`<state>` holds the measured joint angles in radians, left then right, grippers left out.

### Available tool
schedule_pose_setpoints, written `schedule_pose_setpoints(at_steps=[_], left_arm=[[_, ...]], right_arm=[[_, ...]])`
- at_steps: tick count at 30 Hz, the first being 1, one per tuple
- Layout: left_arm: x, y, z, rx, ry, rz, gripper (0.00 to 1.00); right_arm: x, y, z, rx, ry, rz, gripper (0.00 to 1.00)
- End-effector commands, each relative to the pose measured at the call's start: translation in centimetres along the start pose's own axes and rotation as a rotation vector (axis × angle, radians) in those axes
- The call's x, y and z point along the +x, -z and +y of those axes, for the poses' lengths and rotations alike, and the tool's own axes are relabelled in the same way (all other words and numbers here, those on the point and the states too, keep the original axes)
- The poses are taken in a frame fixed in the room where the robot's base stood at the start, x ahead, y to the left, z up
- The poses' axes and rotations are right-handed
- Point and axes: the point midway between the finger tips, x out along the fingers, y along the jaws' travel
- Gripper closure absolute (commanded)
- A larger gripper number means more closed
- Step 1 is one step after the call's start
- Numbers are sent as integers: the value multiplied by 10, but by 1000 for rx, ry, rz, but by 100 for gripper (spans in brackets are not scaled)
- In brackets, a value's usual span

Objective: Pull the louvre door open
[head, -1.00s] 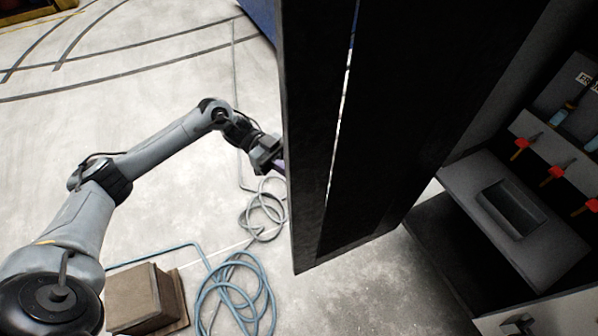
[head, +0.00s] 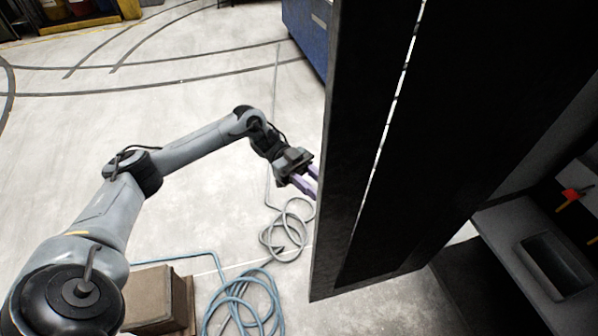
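The louvre door (head: 440,150) is a tall dark panel standing out from the cabinet on the right, with a thin bright gap running down it. Its near edge faces the left. My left gripper (head: 308,184) is just left of that edge, with two purple fingers spread apart and nothing visible between them. The fingertips come close to the door edge or pass behind it; I cannot tell whether they touch. The door's handle is not visible. My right gripper is not in view.
Blue-grey hose coils (head: 245,300) and a grey cable (head: 285,235) lie on the floor below my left arm. A brown box (head: 152,300) stands at the lower left. A grey shelf with a recessed tray (head: 553,268) is at the right. Open floor lies to the left.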

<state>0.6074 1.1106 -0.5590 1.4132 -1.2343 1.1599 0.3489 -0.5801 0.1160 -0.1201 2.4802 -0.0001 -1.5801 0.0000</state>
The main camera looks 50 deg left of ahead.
Motion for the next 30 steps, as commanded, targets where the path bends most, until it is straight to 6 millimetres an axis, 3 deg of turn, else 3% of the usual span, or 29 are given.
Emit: schedule_pose_setpoints(at_steps=[3, 11, 30], left_arm=[[-21, -3, -1, 5, 6, -2, 65], [-49, -3, -1, 5, 6, -2, 65], [-72, 0, 0, 2, 1, 0, 65]], right_arm=[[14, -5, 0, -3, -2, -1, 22], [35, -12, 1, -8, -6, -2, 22], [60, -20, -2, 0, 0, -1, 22]])
